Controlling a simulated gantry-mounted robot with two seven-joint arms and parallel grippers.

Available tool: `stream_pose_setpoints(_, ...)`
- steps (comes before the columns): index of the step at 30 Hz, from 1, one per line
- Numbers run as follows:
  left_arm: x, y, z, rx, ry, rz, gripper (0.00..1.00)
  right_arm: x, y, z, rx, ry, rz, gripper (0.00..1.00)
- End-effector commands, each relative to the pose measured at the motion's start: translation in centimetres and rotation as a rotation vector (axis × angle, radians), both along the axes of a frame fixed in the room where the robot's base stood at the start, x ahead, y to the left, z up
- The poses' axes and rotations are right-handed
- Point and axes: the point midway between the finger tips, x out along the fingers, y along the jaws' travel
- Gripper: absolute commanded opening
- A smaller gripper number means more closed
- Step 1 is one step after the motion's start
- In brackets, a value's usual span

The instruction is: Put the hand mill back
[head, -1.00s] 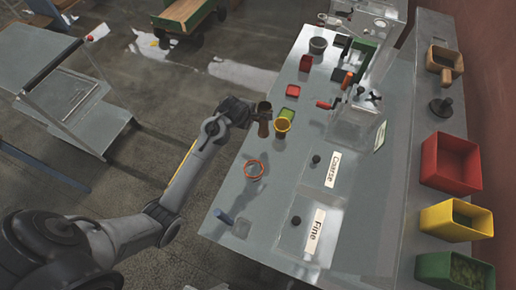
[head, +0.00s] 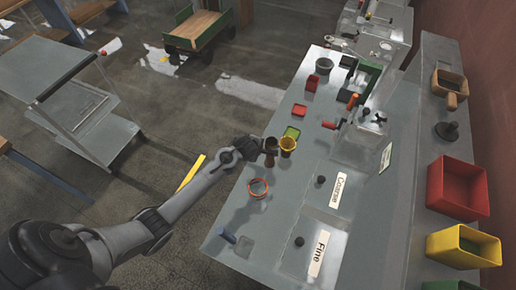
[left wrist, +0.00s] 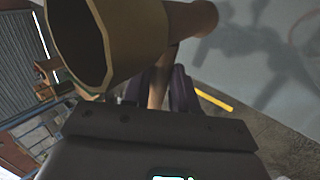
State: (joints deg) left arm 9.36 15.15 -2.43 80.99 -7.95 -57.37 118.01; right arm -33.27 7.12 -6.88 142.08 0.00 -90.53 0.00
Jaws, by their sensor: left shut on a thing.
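My left gripper (head: 257,148) is shut on a brown waisted piece, which I take to be the hand mill (head: 270,146). In the left wrist view the hand mill (left wrist: 108,40) shows a wide, faceted open mouth at upper left and a narrower brown end at upper right. My right gripper is not in view.
Coloured bins, including a red one (head: 458,188), line the right shelf. Bare bench surrounds the ring.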

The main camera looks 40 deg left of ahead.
Motion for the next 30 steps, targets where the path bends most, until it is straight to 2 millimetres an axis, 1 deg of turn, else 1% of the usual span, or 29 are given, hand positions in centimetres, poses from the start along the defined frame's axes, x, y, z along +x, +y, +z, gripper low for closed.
stream_pose_setpoints(7,0.12,0.0,0.15,0.0,-0.004,0.0,0.0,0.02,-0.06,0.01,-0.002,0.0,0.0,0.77)
stream_pose_setpoints(11,0.13,-0.01,-0.16,-0.002,-0.005,0.001,0.0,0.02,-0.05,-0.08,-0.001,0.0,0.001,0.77)
stream_pose_setpoints(12,0.05,0.0,-0.2,-0.001,-0.001,-0.001,0.33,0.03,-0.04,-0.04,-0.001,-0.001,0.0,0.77)
stream_pose_setpoints(16,0.04,0.0,-0.2,-0.001,-0.001,-0.001,0.52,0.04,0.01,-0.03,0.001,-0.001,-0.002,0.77)
stream_pose_setpoints(25,0.03,0.01,-0.11,0.0,-0.001,0.0,0.52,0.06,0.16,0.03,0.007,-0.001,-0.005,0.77)
stream_pose_setpoints(30,-0.37,-0.17,0.63,-0.002,-0.002,0.0,0.52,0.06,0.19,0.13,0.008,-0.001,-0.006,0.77)
